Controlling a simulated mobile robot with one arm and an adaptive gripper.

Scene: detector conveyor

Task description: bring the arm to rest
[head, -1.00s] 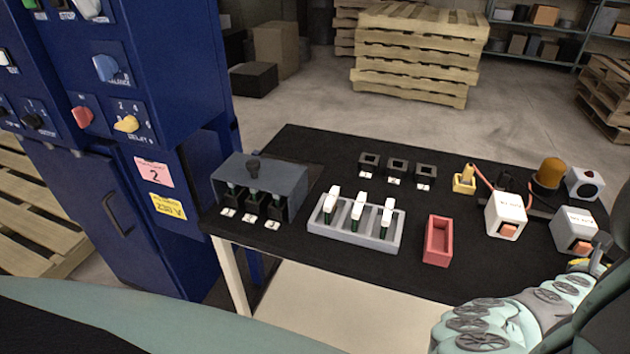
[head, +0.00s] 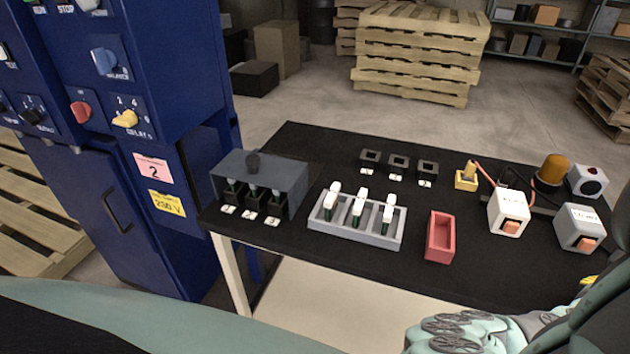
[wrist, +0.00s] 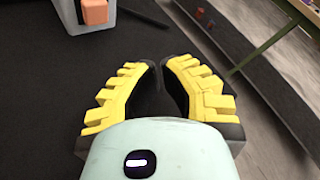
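My gripper (wrist: 161,66) shows in the wrist view with its two yellow-ridged fingers drawn together at the tips, and nothing is seen between them. In the head view my arm (head: 470,332) is low at the bottom right. Only a small yellow piece of the gripper shows at the right edge there; the rest is hidden behind my arm or out of frame. The gripper is apart from the right white box with an orange button (head: 580,227), which stands near the table's right end. A box with an orange button (wrist: 88,17) also shows at the wrist view's top left.
The black-topped table (head: 340,270) carries a grey rack (head: 350,236) with white-topped pieces, a red bin (head: 440,238), a grey housing (head: 262,177), black sockets (head: 398,166), another white box (head: 508,212) and an amber lamp (head: 552,169). A blue cabinet (head: 170,60) stands left.

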